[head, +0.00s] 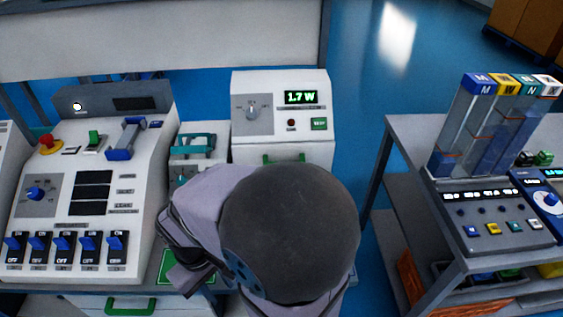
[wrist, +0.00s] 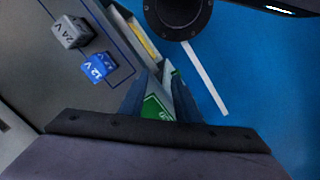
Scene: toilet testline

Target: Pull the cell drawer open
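I cannot tell for certain which front is the cell drawer. A white drawer front (head: 82,303) with a green handle (head: 130,306) shows under the left console, cut by the lower edge of the head view. Another green handle (head: 283,158) is on the front of the white meter unit (head: 250,90), partly covered by my arm. My gripper (wrist: 160,85) looks open, with green, white-edged surface (wrist: 155,108) showing between its fingers. No handle can be made out between them. In the head view my wrist hides much of the gripper and the bench beneath it.
The switch console (head: 100,185) stands left of my arm. A second bench (head: 400,130) with tubes stands right, across a blue floor gap.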

